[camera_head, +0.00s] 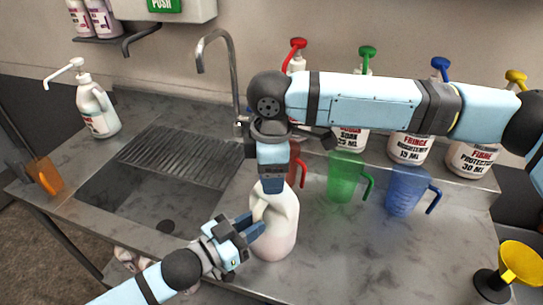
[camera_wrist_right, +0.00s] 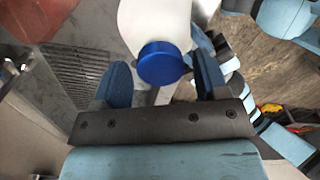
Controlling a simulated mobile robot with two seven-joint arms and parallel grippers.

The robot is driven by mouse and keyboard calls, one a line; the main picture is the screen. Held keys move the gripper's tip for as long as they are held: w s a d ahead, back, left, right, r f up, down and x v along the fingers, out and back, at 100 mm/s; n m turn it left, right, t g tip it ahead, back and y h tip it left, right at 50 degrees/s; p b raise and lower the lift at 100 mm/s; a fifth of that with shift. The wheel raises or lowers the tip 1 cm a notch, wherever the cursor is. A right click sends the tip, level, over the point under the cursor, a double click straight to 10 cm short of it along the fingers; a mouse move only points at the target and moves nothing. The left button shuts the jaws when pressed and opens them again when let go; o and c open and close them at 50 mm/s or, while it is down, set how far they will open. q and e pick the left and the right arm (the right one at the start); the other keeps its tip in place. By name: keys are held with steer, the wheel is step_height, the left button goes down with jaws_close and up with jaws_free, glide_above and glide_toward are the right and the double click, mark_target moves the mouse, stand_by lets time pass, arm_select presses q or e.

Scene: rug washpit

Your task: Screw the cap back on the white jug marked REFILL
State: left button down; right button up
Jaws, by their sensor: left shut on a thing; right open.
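A white jug (camera_head: 278,228) stands upright on the counter right of the sink, its lower part pinkish. No REFILL marking shows on the side I see. My left gripper (camera_head: 250,230) is shut on the jug's handle from the left. My right gripper (camera_head: 273,187) points down over the jug's top, open. In the right wrist view, a blue cap (camera_wrist_right: 160,63) sits at the white jug's (camera_wrist_right: 155,20) mouth. It lies between the spread fingers of my right gripper (camera_wrist_right: 163,82), with gaps on both sides. The cap is hidden in the head view; how tightly it sits cannot be told.
Green (camera_head: 344,178) and blue (camera_head: 405,190) measuring jugs stand to the right, a red one (camera_head: 297,165) behind my right gripper. Several pump bottles line the back ledge. The sink (camera_head: 150,195) and faucet (camera_head: 213,50) are left. A yellow funnel (camera_head: 520,262) stands front right.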

steer(key=shift+f, duration=0.2)
steer(key=c, duration=0.9)
steer(key=shift+c, duration=0.2)
steer(key=o, duration=1.1)
step_height(320, 180, up, 12)
steer(key=shift+r, duration=0.1)
